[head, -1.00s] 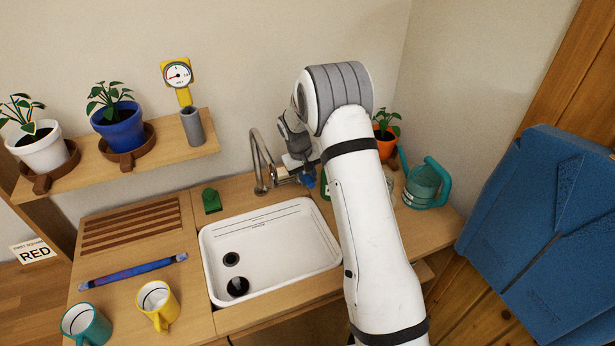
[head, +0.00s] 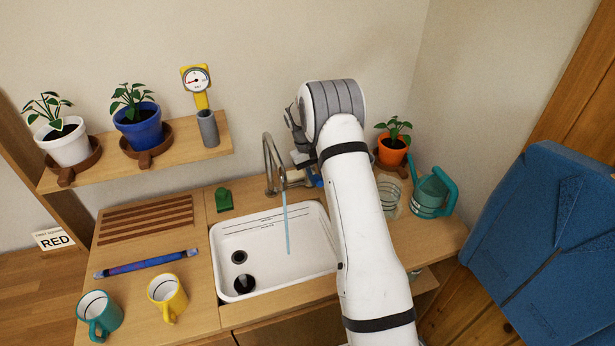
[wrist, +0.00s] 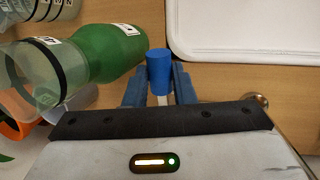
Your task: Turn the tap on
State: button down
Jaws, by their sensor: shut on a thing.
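The metal tap (head: 270,166) with its curved spout stands behind the white sink (head: 322,262). A thin blue stream of water (head: 287,228) falls from the spout into the sink. In the wrist view my gripper (wrist: 159,90) has its blue fingers closed on either side of the tap's blue handle (wrist: 158,66). In the head view my arm hides most of the gripper and handle; only a bit of blue shows beside the tap.
A clear jar (head: 390,197), a teal watering can (head: 431,193) and an orange pot (head: 392,150) stand right of my arm. Mugs (head: 167,296) sit at front left.

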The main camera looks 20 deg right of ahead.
jog(key=shift+w, duration=0.1)
jog(key=c, duration=1.2)
grip_release()
jog(key=shift+c, duration=0.2)
jog(key=b+v, duration=0.1)
jog(key=v, duration=0.7)
jog(key=shift+b, duration=0.3)
jog(key=shift+f, duration=0.1)
